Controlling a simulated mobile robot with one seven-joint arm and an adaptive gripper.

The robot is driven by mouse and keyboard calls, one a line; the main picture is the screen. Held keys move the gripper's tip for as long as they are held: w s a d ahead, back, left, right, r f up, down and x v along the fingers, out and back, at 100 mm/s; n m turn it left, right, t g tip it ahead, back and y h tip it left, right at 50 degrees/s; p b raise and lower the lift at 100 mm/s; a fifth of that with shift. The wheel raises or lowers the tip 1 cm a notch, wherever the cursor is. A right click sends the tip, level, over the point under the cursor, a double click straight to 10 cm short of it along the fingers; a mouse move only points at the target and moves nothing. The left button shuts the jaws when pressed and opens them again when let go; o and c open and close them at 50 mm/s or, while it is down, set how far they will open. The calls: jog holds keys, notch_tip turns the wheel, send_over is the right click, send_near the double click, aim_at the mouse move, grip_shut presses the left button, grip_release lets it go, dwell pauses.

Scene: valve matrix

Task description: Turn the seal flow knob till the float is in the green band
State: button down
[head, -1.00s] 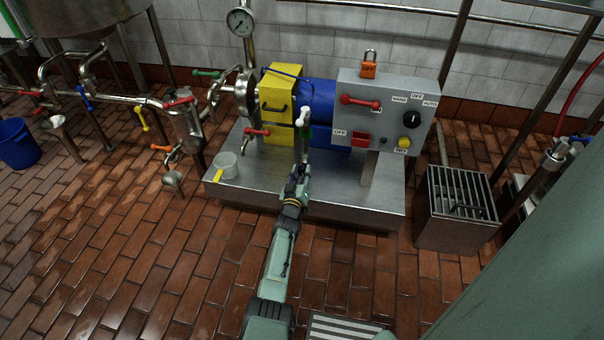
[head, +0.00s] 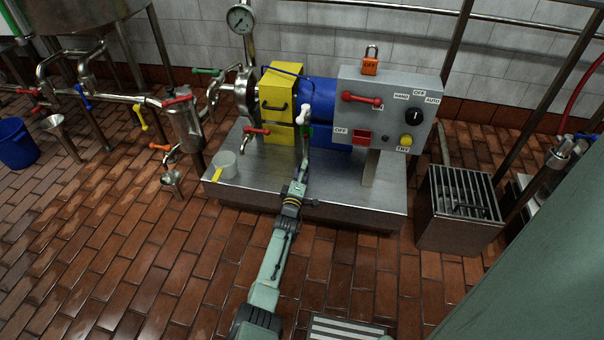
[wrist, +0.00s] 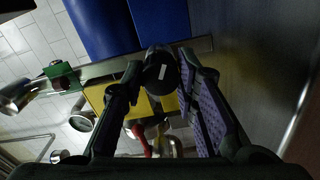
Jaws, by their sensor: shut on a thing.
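The seal flow knob appears to be the small black knob (wrist: 161,72) with a pale mark in the wrist view. My gripper (wrist: 160,64) has one finger on each side of it and is shut on it. In the head view my gripper (head: 300,176) is at the lower end of a slim upright with a white top (head: 303,115), in front of the yellow guard. A small green patch (head: 308,131) shows beside this upright, perhaps the green band. The knob is hidden in the head view, and I cannot make out the float or its height.
The yellow guard (head: 279,92), blue motor (head: 322,97) and grey control box (head: 384,108) stand close behind my gripper on a steel plinth (head: 245,188). A slatted box (head: 458,208) stands at right on the brick floor.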

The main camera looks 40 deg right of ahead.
jog(key=shift+n, duration=0.5)
dwell(0.3)
jog(key=c, duration=1.2)
grip_release()
jog(key=shift+c, duration=0.2)
